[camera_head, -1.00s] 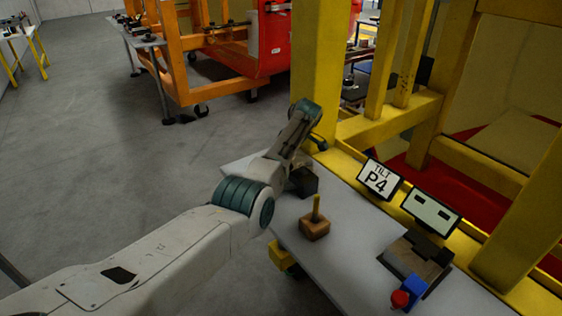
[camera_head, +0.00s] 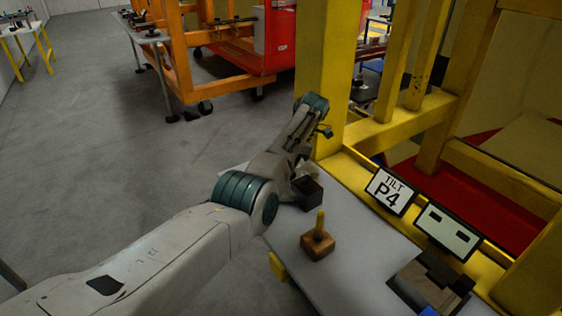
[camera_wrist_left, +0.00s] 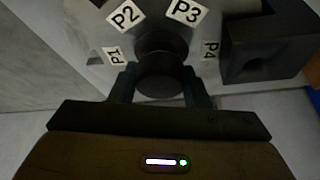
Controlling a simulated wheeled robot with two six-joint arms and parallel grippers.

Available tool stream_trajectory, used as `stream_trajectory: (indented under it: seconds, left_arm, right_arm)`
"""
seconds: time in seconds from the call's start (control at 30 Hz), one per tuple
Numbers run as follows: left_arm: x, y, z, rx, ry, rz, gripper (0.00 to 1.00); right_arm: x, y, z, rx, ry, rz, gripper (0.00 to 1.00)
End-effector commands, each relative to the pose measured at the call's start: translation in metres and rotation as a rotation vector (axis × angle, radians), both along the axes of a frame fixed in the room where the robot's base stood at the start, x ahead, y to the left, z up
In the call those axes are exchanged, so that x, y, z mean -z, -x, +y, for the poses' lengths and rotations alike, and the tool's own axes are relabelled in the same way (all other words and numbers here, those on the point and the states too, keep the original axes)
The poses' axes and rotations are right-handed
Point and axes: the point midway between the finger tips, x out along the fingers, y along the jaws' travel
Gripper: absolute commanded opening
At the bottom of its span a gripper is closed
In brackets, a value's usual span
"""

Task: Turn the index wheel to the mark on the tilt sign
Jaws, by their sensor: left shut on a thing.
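The tilt sign (camera_head: 391,191) stands at the back edge of the grey table and reads "TILT P4". In the left wrist view the index wheel (camera_wrist_left: 92,38) is a pale plate with labels P1, P2, P3 and P4 around a dark round knob (camera_wrist_left: 160,72). P2 and P3 are at the top, P1 at the left, P4 at the right. My left gripper (camera_wrist_left: 160,88) is shut on the knob, one finger on each side. My right gripper is not in view.
A dark block (camera_wrist_left: 262,50) stands right beside the wheel. On the table are a wooden block with a yellow peg (camera_head: 318,242) and a dark-and-wood fixture (camera_head: 432,282). A panel with two dark slots (camera_head: 447,230) stands beside the sign. A yellow frame (camera_head: 335,75) rises behind.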

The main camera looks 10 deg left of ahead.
Motion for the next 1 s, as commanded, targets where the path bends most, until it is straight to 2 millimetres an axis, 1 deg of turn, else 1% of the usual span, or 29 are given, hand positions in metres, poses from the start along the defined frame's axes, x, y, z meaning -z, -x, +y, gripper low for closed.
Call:
stream_trajectory:
  seconds: [0.3, 0.8, 0.83, 0.93, 1.0]
  left_arm:
    - [-0.0026, 0.0022, -0.0049, -0.101, 0.001, -0.01, 0.02]
    - [-0.0035, 0.0026, -0.0056, -0.118, 0.001, -0.01, 0.02]
    - [-0.0035, 0.0026, -0.0056, -0.118, 0.001, -0.01, 0.45]
    - [-0.003, 0.0029, -0.0056, -0.117, 0.001, -0.009, 0.64]
    - [-0.0023, 0.0033, -0.0056, -0.117, 0.001, -0.007, 0.65]
  right_arm:
    - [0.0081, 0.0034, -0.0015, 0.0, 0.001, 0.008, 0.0]
    - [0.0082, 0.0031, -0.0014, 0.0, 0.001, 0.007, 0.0]
    - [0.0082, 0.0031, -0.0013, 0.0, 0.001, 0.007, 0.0]
    - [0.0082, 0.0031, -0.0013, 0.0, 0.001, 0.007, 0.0]
    - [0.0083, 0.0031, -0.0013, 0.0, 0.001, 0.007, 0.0]
